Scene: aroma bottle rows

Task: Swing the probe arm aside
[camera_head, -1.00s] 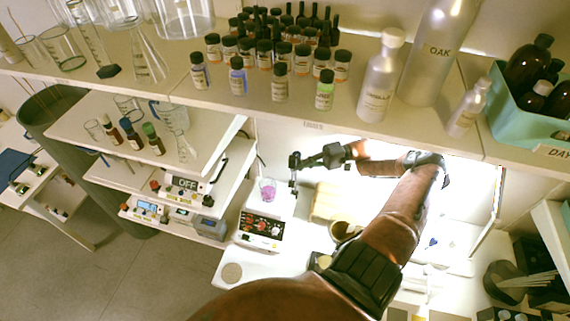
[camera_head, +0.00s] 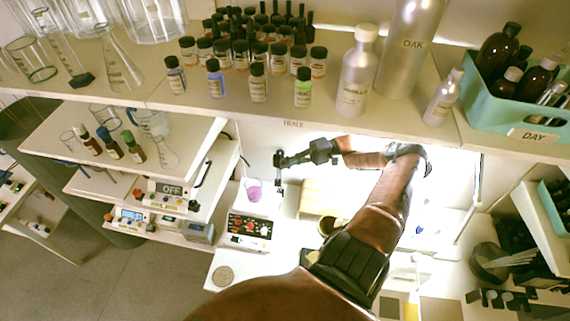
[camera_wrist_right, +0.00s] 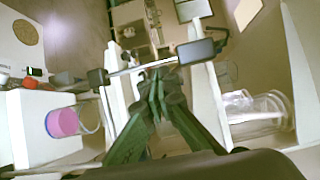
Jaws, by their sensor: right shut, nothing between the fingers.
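The probe arm shows in the wrist view as a thin pale rod (camera_wrist_right: 134,71) with a black block at each end; in the head view it is a small dark upright shape (camera_head: 279,170) beside the stirrer. My right gripper (camera_head: 285,161) is shut and empty, its tips close to the probe arm. In the wrist view the closed fingertips (camera_wrist_right: 156,82) overlap the rod; I cannot tell whether they touch. A beaker with pink liquid (camera_head: 254,192) stands on the white stirrer (camera_head: 249,227), left of the gripper. My left gripper is not in view.
A shelf (camera_head: 285,125) with bottles and flasks runs above my right arm. A power unit reading OFF (camera_head: 171,190) stands left of the stirrer. A wooden block (camera_head: 318,198) lies right of it. A green crate (camera_head: 520,113) holds brown bottles at the right.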

